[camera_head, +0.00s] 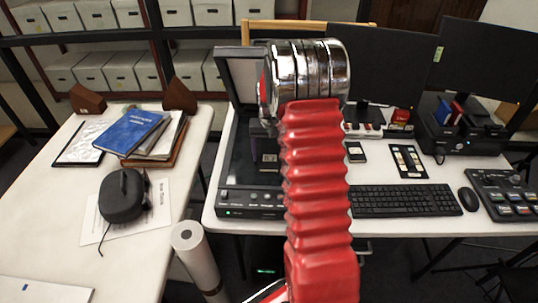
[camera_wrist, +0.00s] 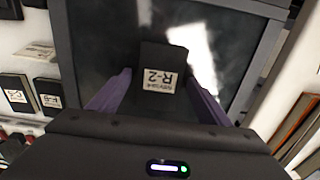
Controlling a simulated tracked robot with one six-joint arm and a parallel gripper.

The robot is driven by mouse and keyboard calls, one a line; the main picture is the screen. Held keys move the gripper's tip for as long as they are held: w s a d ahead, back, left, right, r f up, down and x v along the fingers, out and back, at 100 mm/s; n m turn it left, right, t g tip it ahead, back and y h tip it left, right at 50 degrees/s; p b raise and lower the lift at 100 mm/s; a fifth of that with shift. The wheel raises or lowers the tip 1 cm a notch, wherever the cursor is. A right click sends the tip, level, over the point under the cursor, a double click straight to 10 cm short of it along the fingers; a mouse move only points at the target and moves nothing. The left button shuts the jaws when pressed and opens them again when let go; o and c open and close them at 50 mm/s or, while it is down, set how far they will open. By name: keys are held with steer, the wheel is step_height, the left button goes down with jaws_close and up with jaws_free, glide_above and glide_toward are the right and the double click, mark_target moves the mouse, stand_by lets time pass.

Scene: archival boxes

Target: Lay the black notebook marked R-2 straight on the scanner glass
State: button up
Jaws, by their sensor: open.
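My gripper (camera_wrist: 157,95) is open in the wrist view, with one purple finger on each side of the notebook's near part. I cannot tell whether the fingers touch it. In the head view the scanner (camera_head: 240,203) stands with its lid (camera_head: 240,78) raised, and the notebook (camera_head: 267,158) shows partly beside my red arm. My arm hides most of the gripper and the right part of the glass there.
The left table holds a blue book (camera_head: 130,131) and a black device (camera_head: 122,195). A white roll (camera_head: 195,255) stands between the tables.

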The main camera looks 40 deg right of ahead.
mark_target(269, 158)
step_height(269, 158, up, 12)
stand_by(0.6)
steer(key=shift+r, duration=0.1)
stand_by(0.4)
steer(key=s+a+r+n+t, duration=0.1)
steer(key=s+a+r+n, duration=0.1)
steer(key=s+a+r, duration=0.5)
steer(key=s+a+r+n+t, duration=0.25)
steer(key=a+r, duration=0.25)
steer(key=a, duration=0.4)
steer(key=s+a+n+t, duration=0.1)
steer(key=s+a, duration=0.4)
steer(key=s, duration=0.3)
steer(key=s+a+n+t, duration=0.1)
steer(key=s+a+n, duration=0.1)
steer(key=s+a, duration=0.3)
steer(key=s, duration=0.2)
steer(key=shift+s+a, duration=0.35)
steer(key=shift+s, duration=0.05)
